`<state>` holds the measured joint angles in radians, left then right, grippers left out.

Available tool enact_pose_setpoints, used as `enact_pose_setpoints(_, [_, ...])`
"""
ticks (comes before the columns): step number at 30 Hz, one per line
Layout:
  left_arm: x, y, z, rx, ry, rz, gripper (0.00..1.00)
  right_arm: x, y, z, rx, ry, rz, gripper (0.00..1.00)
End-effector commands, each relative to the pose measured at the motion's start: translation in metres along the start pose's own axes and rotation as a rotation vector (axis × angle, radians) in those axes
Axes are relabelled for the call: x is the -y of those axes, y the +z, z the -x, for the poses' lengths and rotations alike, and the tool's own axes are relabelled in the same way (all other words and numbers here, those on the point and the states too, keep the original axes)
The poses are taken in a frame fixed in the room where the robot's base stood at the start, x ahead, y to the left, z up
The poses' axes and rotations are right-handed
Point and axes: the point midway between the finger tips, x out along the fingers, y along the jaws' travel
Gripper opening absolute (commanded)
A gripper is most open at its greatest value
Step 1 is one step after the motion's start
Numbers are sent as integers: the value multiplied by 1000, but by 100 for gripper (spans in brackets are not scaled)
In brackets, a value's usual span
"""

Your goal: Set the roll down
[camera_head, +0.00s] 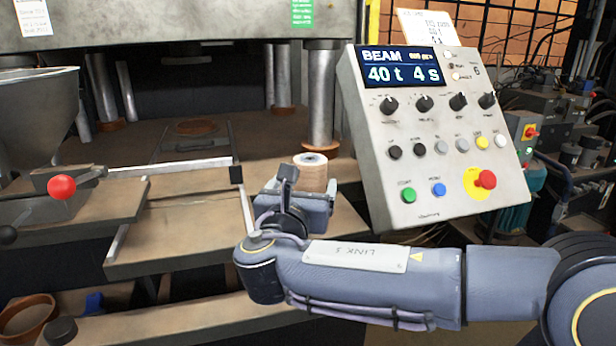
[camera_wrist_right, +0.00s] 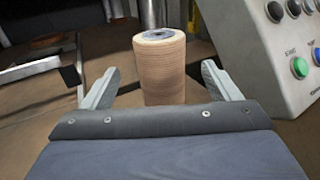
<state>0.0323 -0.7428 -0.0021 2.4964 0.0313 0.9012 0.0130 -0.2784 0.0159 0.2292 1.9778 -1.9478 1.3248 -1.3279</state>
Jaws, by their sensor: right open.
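The roll (camera_head: 312,172) is a tan, layered cylinder with a pale top and a dark centre hole. It stands upright on the brown bench (camera_head: 335,228), just left of the control panel. In the right wrist view the roll (camera_wrist_right: 160,68) is upright beyond the fingertips, roughly centred between them. My right gripper (camera_head: 288,180) is in front of the roll in the head view and partly covers its lower part. In the wrist view its two fingers (camera_wrist_right: 160,80) are spread wide, with no contact visible on the roll. My left gripper is not in view.
A tilted control panel (camera_head: 440,140) with knobs and buttons stands close right of the roll. A metal post (camera_head: 320,100) rises behind it. A metal bar (camera_head: 170,165) and a red-knobbed lever (camera_head: 61,187) lie left. The bench left of the roll is mostly clear.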

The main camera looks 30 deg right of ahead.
Motion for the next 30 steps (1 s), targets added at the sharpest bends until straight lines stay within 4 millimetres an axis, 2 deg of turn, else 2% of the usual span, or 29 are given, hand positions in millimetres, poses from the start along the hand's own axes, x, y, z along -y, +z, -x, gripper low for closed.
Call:
enact_pose_setpoints(3, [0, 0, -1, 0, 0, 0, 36, 0, 0, 23, 1, 3, 1, 83])
enact_pose_setpoints(7, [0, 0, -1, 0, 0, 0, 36, 0, 0, 40, 1, 1, 0, 83])
enact_pose_setpoints(14, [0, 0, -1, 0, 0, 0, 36, 1, 0, 49, -2, -1, -1, 83])
enact_pose_setpoints(17, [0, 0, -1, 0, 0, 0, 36, 11, -10, 46, -47, -22, -40, 83])
enact_pose_setpoints(20, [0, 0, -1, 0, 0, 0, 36, 42, -44, 42, -195, -91, -182, 83])
enact_pose_setpoints(23, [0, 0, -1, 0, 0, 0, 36, 87, -99, 51, -424, -237, -454, 83])
enact_pose_setpoints(24, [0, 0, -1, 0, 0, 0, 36, 105, -124, 61, -522, -320, -596, 83])
enact_pose_setpoints(26, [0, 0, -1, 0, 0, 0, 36, 125, -160, 83, -665, -464, -833, 83])
enact_pose_setpoints(27, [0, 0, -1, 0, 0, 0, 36, 135, -182, 101, -751, -574, -1003, 83])
enact_pose_setpoints(30, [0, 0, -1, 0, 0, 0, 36, 140, -221, 148, -925, -873, -1435, 83])
